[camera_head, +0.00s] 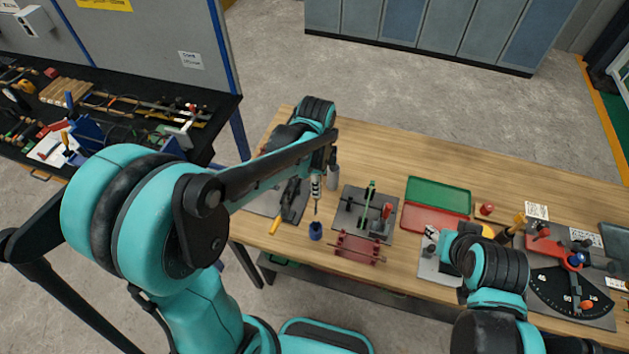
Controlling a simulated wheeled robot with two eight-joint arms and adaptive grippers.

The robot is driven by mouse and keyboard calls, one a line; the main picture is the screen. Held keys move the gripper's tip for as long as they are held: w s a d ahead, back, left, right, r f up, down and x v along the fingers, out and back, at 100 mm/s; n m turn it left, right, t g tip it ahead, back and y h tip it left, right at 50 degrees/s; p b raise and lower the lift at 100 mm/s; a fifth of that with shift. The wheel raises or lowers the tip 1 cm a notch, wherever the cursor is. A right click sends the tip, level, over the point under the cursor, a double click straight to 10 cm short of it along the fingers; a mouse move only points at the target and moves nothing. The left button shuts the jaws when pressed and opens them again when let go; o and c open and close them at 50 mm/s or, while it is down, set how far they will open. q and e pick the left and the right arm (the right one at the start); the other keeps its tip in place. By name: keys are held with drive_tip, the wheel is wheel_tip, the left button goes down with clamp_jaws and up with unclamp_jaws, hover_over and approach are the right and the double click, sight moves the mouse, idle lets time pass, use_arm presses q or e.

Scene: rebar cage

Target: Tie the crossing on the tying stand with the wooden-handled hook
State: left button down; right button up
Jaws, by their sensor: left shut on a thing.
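My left gripper (318,176) hangs over the left part of the wooden table, largely hidden by its own arm. It is shut on a slim upright tool with a pale handle (316,187), probably the hook; its thin dark shaft points down above a small blue cup (316,231). A dark plate with a green upright and a red-handled clamp (366,212), which looks like the tying stand, is to the right of the gripper. The crossing is too small to make out. My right gripper (432,234) is low over a grey plate at the right; its fingers are unclear.
A red rack (358,248) stands at the front edge. Green (438,195) and red (428,220) trays lie behind. A dark plate with a yellow-handled tool (287,203) is at left, a grey cylinder (333,178) beside the gripper. A black dial fixture (566,292) fills the right.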

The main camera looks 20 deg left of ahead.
use_arm(q)
drive_tip(key=shift+s+f+b, duration=0.1)
drive_tip(key=shift+f+b, duration=0.35)
wheel_tip(320, 180, down, 6)
drive_tip(key=b, duration=0.5)
drive_tip(key=shift+r, duration=0.15)
idle(0.4)
wheel_tip(320, 180, up, 7)
drive_tip(key=p, duration=0.5)
